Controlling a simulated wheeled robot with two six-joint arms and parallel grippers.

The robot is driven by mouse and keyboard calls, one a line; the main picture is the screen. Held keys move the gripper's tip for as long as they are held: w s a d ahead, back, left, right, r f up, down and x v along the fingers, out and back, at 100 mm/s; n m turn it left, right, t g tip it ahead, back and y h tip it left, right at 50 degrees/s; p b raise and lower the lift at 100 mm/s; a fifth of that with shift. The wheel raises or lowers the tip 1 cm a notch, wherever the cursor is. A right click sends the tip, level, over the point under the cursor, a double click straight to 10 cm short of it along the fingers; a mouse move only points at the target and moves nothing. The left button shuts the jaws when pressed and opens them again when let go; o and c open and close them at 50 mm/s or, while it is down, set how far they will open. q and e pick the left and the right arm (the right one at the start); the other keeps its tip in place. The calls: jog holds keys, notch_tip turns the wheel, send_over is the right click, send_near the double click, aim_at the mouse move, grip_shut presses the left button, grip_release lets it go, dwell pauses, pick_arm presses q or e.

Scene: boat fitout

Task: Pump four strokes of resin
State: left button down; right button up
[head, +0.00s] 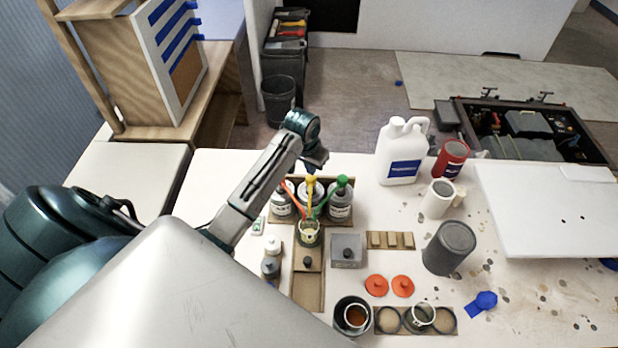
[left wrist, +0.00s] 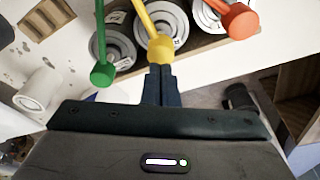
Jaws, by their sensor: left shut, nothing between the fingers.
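Three pump containers stand side by side in a wooden rack (head: 354,184). Their pumps are orange (head: 291,199), yellow (head: 311,187) and green (head: 342,182). A clear cup (head: 309,234) stands in front of them, under the spouts. My left gripper (head: 315,166) is shut and empty, just above the yellow pump. In the left wrist view its closed fingertips (left wrist: 159,70) are right at the yellow pump head (left wrist: 160,47); I cannot tell whether they touch. The green pump (left wrist: 102,73) and orange pump (left wrist: 240,20) flank it. My right gripper is not in view.
A white jug (head: 402,155), a red can (head: 451,158) and a grey cylinder (head: 449,248) stand to the right. A white panel (head: 560,210) covers the table's right.

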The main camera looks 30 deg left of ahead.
aim_at(310, 177)
pick_arm(q)
jog(key=shift+f, duration=0.2)
jog(key=shift+f+b, duration=0.45)
jog(key=shift+f, duration=1.4)
jog(key=shift+r+p, duration=0.45)
jog(key=shift+r, duration=1.55)
jog(key=shift+f, duration=0.15)
jog(key=shift+f+b, duration=0.45)
jog(key=shift+f, duration=1.4)
jog(key=shift+r+p, duration=0.45)
jog(key=shift+r, duration=1.55)
jog(key=shift+f, duration=0.1)
